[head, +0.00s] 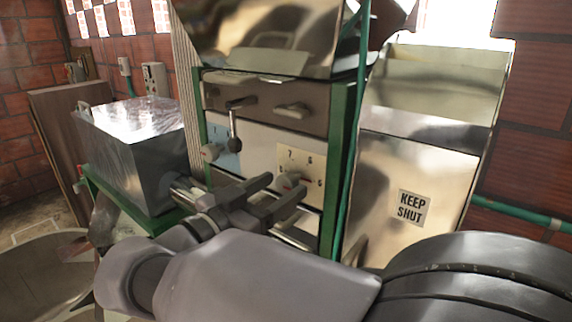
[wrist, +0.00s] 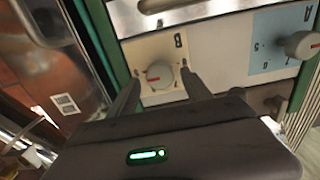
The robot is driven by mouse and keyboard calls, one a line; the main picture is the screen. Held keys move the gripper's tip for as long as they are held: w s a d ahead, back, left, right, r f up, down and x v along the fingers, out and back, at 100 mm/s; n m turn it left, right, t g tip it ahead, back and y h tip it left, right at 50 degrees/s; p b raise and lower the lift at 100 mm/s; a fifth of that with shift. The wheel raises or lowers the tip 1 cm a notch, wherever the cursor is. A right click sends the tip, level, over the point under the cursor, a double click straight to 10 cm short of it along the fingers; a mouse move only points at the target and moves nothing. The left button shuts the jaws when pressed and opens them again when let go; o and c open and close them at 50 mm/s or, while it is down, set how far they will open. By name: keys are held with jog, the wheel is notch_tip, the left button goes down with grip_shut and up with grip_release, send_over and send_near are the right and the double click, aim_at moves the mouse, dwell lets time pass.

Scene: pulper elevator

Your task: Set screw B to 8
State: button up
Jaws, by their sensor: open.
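A round grey knob (wrist: 158,75) with a red pointer mark sits on a cream dial plate (wrist: 150,48) in the wrist view. The cream plate (head: 291,157) also shows in the head view, with a 7 near its top and other small digits around. Contact cannot be made out. In the head view the fingers partly hide the knob.
A second knob (wrist: 302,45) sits on a blue dial plate (wrist: 268,40). A metal box (head: 135,150) stands at the left; a steel cover marked KEEP SHUT (head: 380,165) stands at the right.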

aim_at(283, 184)
jog(key=shift+x, duration=1.55)
grip_shut()
